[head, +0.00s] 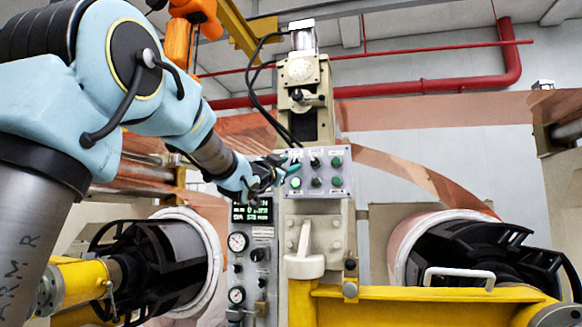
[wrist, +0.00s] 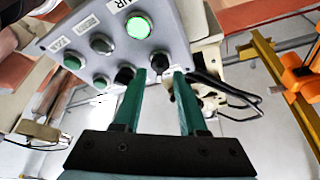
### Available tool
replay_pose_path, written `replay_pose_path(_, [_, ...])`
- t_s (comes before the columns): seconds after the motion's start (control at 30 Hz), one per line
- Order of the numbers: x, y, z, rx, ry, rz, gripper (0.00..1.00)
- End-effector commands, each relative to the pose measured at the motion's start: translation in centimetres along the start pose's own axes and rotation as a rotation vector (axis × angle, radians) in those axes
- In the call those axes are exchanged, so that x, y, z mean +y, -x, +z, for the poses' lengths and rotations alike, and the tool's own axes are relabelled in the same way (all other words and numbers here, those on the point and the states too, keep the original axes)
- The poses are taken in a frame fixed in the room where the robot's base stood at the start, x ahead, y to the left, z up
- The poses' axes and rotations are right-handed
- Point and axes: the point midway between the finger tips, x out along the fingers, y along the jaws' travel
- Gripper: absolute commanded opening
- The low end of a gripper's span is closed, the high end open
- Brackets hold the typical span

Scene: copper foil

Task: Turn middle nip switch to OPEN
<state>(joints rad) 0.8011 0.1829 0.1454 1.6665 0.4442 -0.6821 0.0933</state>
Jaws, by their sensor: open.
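The grey control panel (head: 326,193) shows in the head view with two rows of knobs and buttons. The top row has a black switch (head: 315,162) in the middle and a green button (head: 337,161) at the right. The bottom row has a lit green button (head: 295,182), a dark knob (head: 316,182) and a green button (head: 335,181). My gripper (head: 288,167) is at the top left, covering that corner. In the wrist view, its green fingers (wrist: 160,73) are apart near a dark knob at the panel edge. A black switch (wrist: 125,75) lies just left of them. The labels are too small to read fully.
A display box (head: 252,213) with gauges hangs below left of the panel. Copper foil (head: 420,175) stretches behind, right of the panel. A yellow frame (head: 410,300) and foil rolls stand below.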

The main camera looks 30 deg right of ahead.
Motion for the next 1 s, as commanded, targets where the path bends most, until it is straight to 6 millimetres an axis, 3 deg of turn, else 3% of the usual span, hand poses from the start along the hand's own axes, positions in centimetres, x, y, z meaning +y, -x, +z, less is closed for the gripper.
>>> replay_pose_path(0.2, [0.1, 4.6, 0.2, 0.001, 0.0, -0.001, 0.41])
replay_pose_path(0.43, [0.1, 8.1, 0.1, 0.002, 0.0, -0.001, 0.41])
replay_pose_path(0.6, [0.1, 9.0, 0.1, 0.001, 0.0, 0.0, 0.41])
replay_pose_path(1.0, [0.0, 9.0, 0.0, 0.001, 0.0, 0.0, 0.41])
